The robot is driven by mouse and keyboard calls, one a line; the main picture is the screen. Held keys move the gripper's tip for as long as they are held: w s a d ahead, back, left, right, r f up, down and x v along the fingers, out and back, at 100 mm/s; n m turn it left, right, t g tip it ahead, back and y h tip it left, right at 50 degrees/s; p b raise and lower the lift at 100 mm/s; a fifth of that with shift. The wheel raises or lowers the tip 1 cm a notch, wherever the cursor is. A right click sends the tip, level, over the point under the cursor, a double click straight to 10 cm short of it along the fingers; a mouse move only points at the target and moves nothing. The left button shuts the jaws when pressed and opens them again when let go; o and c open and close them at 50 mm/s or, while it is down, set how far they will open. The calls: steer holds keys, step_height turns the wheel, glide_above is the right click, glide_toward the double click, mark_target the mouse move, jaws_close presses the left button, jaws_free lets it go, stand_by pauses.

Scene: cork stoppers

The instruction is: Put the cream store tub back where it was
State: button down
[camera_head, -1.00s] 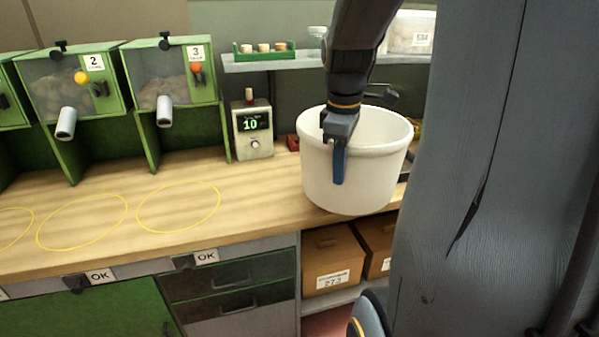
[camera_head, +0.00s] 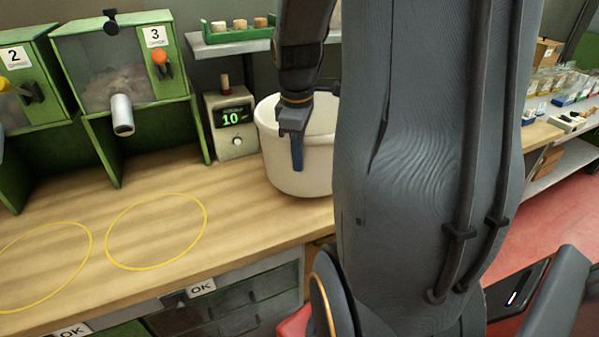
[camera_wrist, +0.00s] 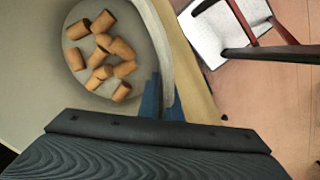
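The cream tub (camera_head: 290,172) is at the bench's right part, just right of the box reading 10 in the head view. Its right side is hidden behind my arm. My gripper (camera_head: 297,150) is at the tub's near wall, with a blue finger down its outside. In the wrist view my gripper (camera_wrist: 161,98) has one blue finger inside the tub and one outside, shut on the wall. The tub (camera_wrist: 60,125) holds several corks (camera_wrist: 103,55) on its bottom. I cannot tell whether its base touches the bench.
The wooden bench (camera_head: 225,205) carries yellow rings (camera_head: 155,231) and is clear at left. Green dispensers (camera_head: 125,75) stand behind, beside the display box (camera_head: 231,120). A shelf holds a green cork rack (camera_head: 240,35). The wrist view shows a white-seated piece of furniture (camera_wrist: 222,35) on the floor.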

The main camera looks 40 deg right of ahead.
mark_target(299, 184)
steer(key=shift+f+p, duration=0.35)
steer(key=shift+f, duration=2.15)
steer(key=c, duration=2)
jaws_free()
steer(key=r, duration=0.4)
steer(key=r+b, duration=0.1)
steer(key=r, duration=0.3)
steer(key=r+b, duration=0.1)
steer(key=r, duration=0.3)
steer(key=shift+s+a+r, duration=0.1)
steer(key=shift+s+a, duration=0.15)
steer(key=shift+a, duration=0.1)
